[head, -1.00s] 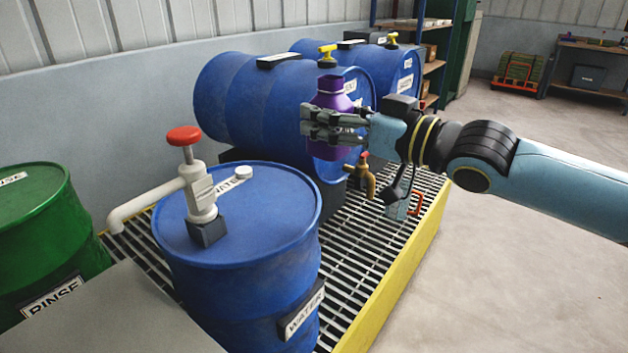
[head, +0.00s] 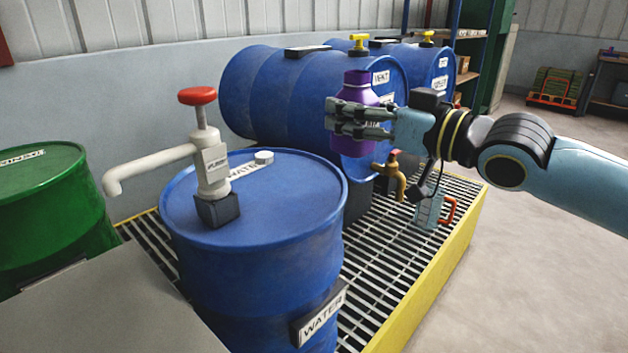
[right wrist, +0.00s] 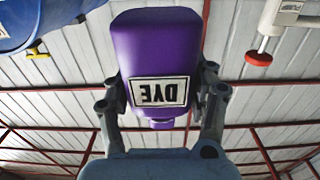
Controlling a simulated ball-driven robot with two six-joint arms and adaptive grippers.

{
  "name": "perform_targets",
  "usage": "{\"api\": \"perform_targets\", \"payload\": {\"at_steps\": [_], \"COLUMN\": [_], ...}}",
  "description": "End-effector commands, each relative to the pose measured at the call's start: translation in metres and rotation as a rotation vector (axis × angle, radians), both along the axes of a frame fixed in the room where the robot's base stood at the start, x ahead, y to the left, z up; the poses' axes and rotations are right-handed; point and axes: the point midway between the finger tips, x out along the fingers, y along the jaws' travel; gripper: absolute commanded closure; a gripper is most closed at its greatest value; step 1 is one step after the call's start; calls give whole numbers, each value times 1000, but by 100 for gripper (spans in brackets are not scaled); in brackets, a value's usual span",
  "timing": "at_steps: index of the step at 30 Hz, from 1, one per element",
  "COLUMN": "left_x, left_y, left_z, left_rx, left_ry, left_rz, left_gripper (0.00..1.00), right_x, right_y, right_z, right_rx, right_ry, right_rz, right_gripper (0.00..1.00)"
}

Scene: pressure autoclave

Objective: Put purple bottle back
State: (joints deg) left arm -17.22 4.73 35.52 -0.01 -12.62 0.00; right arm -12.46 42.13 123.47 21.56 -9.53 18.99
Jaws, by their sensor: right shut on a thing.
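The purple bottle (head: 358,91) is held upright in front of the lying blue drum. In the right wrist view the purple bottle (right wrist: 160,58) carries a white label reading DYE, seen upside down. My right gripper (head: 350,120) comes in from the right and is shut on the bottle, with its fingers across the bottle's middle. In the right wrist view the fingers of my right gripper (right wrist: 160,100) press on both sides of the bottle. My left gripper is out of view.
An upright blue water drum (head: 265,220) with a white pump (head: 210,160) stands on a yellow-edged grating (head: 425,270). Lying blue drums (head: 290,90) are behind it, with a brass tap (head: 388,172) at the near one. A green drum (head: 50,205) is at left. Open floor lies at right.

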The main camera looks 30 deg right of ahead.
Motion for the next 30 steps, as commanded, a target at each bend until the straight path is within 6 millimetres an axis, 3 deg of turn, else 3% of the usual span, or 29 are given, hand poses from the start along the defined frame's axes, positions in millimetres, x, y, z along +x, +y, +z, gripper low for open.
{"api": "perform_targets", "payload": {"at_steps": [1,7,9,15,19,25,30], "left_x": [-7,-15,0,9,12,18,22], "left_y": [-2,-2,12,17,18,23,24], "left_z": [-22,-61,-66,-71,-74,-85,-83], "left_rx": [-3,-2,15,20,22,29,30], "left_ry": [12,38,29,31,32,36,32], "left_rz": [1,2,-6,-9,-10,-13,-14], "left_gripper": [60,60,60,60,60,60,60], "right_x": [6,37,49,69,71,71,71], "right_y": [3,15,20,28,29,29,29], "right_z": [-15,-34,-39,-46,-54,-86,-85], "right_rx": [2,8,7,2,-1,0,-1], "right_ry": [1,2,0,1,2,4,0], "right_rz": [3,0,1,2,3,3,3], "right_gripper": [88,88,88,88,88,88,88]}}
